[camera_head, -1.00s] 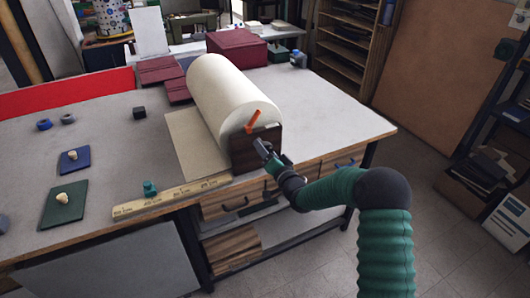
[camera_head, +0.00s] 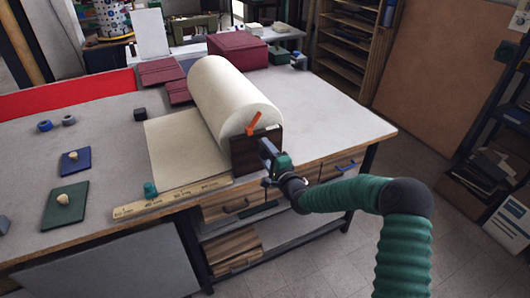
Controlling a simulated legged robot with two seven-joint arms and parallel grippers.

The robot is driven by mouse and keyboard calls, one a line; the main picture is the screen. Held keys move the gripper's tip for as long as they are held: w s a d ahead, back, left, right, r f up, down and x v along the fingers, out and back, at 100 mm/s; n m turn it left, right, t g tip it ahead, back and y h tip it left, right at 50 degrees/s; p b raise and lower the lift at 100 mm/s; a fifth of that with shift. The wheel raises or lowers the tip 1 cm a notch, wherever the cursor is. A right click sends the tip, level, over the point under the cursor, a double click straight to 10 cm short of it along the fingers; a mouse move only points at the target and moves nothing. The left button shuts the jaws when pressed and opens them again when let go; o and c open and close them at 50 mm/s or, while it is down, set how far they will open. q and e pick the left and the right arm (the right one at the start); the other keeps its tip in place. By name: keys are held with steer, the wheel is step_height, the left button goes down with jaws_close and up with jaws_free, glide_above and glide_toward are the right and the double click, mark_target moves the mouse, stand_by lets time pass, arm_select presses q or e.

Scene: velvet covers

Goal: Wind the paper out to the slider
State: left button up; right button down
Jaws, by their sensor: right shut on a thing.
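A large cream paper roll (camera_head: 228,92) lies in a dark wooden stand (camera_head: 243,155) on the table, with an orange marker (camera_head: 253,122) at its near end. A flat sheet of paper (camera_head: 182,150) runs left from under the roll. A wooden ruler (camera_head: 188,196) lies along the table's front edge, with a teal slider (camera_head: 150,189) on it. The sheet's left edge is nearly level with the slider; I cannot tell the exact gap. My right gripper (camera_head: 268,150) is shut on the crank at the stand's front face, and hides most of it. My left gripper is out of view.
A green pad (camera_head: 55,212) and a blue pad (camera_head: 84,166), each with a pale knob, lie at left. A black cube (camera_head: 139,112) stands behind the sheet. Maroon boxes (camera_head: 238,48) are at the back. The tabletop right of the roll is clear.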

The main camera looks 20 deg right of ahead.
steer(key=shift+s+d+f+m, duration=0.1)
steer(key=shift+d+f+m, duration=0.1)
steer(key=shift+m, duration=0.4)
steer(key=shift+a, duration=0.1)
steer(key=c, duration=0.9)
jaws_free()
steer(key=shift+c, duration=0.2)
steer(key=o, duration=0.3)
steer(key=s+d, duration=0.1)
steer(key=s, duration=1.5)
steer(key=shift+s+b, duration=0.35)
steer(key=shift+f, duration=0.1)
